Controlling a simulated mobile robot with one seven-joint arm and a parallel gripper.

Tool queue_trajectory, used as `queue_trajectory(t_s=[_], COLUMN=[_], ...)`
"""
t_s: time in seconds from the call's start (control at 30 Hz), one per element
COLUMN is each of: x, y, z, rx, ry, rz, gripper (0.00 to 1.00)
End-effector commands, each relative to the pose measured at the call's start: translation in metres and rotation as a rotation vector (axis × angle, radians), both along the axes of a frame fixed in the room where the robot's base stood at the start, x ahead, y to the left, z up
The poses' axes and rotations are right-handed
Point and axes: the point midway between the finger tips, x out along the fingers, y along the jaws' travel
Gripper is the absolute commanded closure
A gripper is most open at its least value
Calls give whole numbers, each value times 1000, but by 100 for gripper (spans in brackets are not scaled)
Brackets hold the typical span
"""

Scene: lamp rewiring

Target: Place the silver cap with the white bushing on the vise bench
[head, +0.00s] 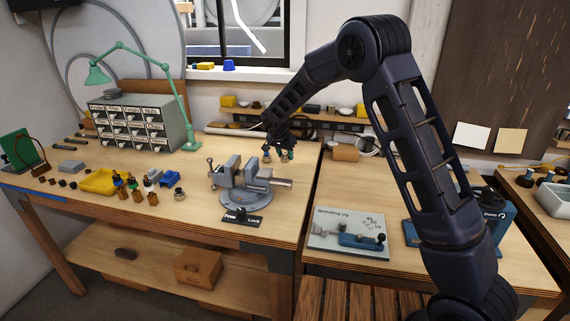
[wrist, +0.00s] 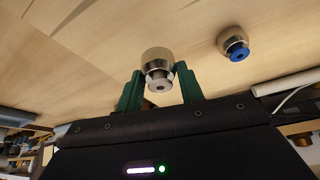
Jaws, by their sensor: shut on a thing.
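The silver cap with the white bushing (wrist: 157,60) is between the green fingers of my gripper (wrist: 161,84) in the wrist view. Its pale bushing faces the camera. My gripper is shut on it. In the head view my gripper (head: 279,154) is over the back right part of the vise bench (head: 235,265), behind and right of the grey vise (head: 240,180). The cap is too small to make out there. I cannot tell whether it touches the bench top.
Another silver cap, with a blue bushing (wrist: 235,47), stands right of my gripper in the wrist view. The vise, a yellow tray (head: 98,182) and several small parts occupy the bench. Bare wood shows behind the vise. A shelf rail (head: 340,126) runs along the wall.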

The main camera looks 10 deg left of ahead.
Motion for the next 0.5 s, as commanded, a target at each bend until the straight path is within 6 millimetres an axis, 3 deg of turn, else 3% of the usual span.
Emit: queue_trajectory(t_s=[0.37,0.5], x=[0,0], y=[0,0], z=[-40,-44], rx=[-1,0], ry=[0,0], rz=[1,1], gripper=[88,88])
